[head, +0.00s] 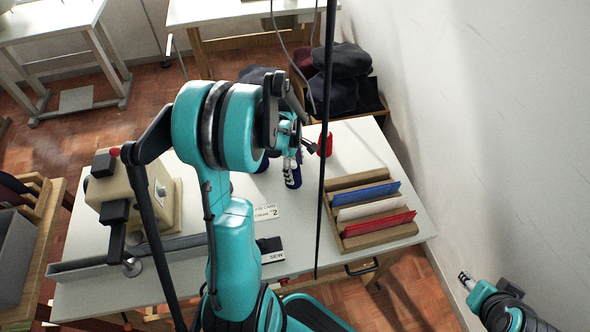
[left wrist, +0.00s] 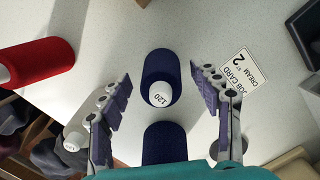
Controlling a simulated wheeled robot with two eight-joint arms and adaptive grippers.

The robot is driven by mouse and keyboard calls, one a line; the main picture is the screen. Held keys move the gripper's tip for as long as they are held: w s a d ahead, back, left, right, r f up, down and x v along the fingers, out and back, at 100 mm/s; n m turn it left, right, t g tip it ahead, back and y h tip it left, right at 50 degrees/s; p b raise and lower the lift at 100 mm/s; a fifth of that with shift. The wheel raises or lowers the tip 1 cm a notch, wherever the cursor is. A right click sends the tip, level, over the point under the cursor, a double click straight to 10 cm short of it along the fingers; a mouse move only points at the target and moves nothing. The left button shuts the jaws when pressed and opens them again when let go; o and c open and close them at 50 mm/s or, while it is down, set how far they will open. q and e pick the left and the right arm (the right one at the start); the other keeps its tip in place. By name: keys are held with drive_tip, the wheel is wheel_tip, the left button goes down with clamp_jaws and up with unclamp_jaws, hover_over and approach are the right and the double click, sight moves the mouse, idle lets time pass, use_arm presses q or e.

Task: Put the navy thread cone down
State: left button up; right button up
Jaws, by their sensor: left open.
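A navy thread cone (left wrist: 160,70) with a pale top marked 120 stands on the white table between the fingers of my left gripper (left wrist: 161,80) in the left wrist view. The fingers are open, with a gap on each side of the cone. A second navy cone (left wrist: 163,145) shows nearer the wrist, partly cut off by my gripper body. In the head view my left gripper (head: 291,152) is over the table, with navy (head: 293,178) showing just below it. My right gripper (head: 466,281) is small at the lower right, off the table; its jaw state is unclear.
A red cone (left wrist: 35,62) stands to the left; it also shows in the head view (head: 326,145). A pale-topped cone (left wrist: 75,138) is at lower left. A job card (left wrist: 243,77) lies right of the cone.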

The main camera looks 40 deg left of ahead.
use_arm(q)
drive_tip(key=r+p, duration=0.1)
drive_tip(key=r, duration=0.2)
drive_tip(key=r+p, duration=0.1)
drive_tip(key=r, duration=0.3)
drive_tip(key=a+r+p, duration=0.1)
drive_tip(key=r, duration=0.2)
drive_tip(key=shift+s+r, duration=0.2)
drive_tip(key=s+d+r+m+t, duration=0.3)
drive_tip(key=s+d+r+m, duration=0.1)
drive_tip(key=d+m, duration=0.6)
drive_tip(key=s+d+r+m+t+y, duration=0.1)
drive_tip(key=s+d+r+m+t, duration=0.2)
drive_tip(key=d+m, duration=0.7)
drive_tip(key=shift+s+r+m+t, duration=0.4)
drive_tip(key=shift+s+r+m, duration=0.2)
drive_tip(key=shift+s+m, duration=0.1)
drive_tip(key=shift+p, duration=0.3)
